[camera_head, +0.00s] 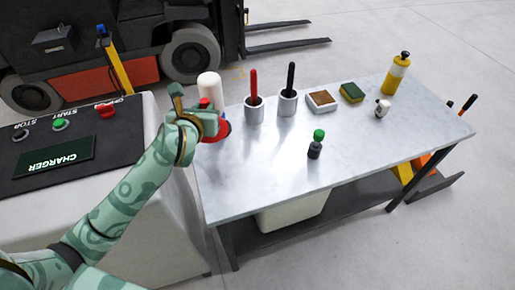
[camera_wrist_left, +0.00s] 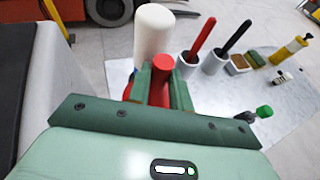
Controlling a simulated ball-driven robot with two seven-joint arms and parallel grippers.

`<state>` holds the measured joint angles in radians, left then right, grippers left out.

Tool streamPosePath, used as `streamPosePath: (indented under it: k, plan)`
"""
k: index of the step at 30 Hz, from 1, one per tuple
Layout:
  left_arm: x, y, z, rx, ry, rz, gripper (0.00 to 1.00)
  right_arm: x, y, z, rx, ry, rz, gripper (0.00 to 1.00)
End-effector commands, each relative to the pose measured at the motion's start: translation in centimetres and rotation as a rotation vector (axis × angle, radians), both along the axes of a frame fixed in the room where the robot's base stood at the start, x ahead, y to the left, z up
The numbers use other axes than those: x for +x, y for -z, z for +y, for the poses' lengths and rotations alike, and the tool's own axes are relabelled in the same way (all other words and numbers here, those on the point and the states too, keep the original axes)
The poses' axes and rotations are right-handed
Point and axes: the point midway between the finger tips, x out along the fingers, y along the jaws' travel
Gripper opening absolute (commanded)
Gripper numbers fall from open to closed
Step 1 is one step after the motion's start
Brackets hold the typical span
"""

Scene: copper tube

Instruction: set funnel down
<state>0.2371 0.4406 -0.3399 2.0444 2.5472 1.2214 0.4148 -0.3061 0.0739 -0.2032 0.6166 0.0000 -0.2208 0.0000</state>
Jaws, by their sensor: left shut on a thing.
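The red funnel (camera_head: 223,131) is at the left end of the grey metal table (camera_head: 260,160). In the left wrist view its narrow part (camera_wrist_left: 160,83) stands between my fingers. My left gripper (camera_head: 201,117) is shut on it; the green fingers (camera_wrist_left: 161,90) flank it on both sides. In the head view the gripper covers most of the funnel, and its wide rim shows low down beside the gripper. I cannot tell whether the rim touches the tabletop. My right gripper is not in view.
A white cylinder (camera_head: 209,86) stands just behind the funnel. Cups with a red-handled brush (camera_head: 254,108) and a black-handled brush (camera_head: 287,101) stand to the right. A green-capped bottle (camera_head: 315,145) is nearer the front. The charger console (camera_head: 70,140) is on the left. The table's front middle is clear.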

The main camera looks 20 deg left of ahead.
Motion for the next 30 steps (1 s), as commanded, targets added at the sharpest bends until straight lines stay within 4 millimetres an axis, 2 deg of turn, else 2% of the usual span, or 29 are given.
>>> streamPosePath:
  k: [1,6,10,18,22,26,30]
  plan:
    - [-0.3,1.0,-1.5,-0.006,0.003,0.004,0.0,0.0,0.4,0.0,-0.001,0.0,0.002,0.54]
    - [-1.5,3.3,-6.3,-0.005,0.003,0.005,0.0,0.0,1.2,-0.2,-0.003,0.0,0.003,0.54]
    - [-2.1,5.9,-8.3,-0.001,0.001,0.006,0.0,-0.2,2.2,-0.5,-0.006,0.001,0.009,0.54]
    - [-2.5,7.6,-9.9,0.0,0.0,0.003,0.0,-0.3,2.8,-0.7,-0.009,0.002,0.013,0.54]
    - [-2.8,9.4,-11.3,-0.001,0.002,0.005,0.0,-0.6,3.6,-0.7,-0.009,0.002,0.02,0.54]
    - [-2.8,12.0,-11.2,0.002,0.001,0.005,0.0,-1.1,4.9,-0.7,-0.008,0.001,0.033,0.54]
    - [-2.8,12.1,-11.2,0.001,0.0,0.001,0.0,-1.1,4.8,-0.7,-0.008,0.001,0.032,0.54]
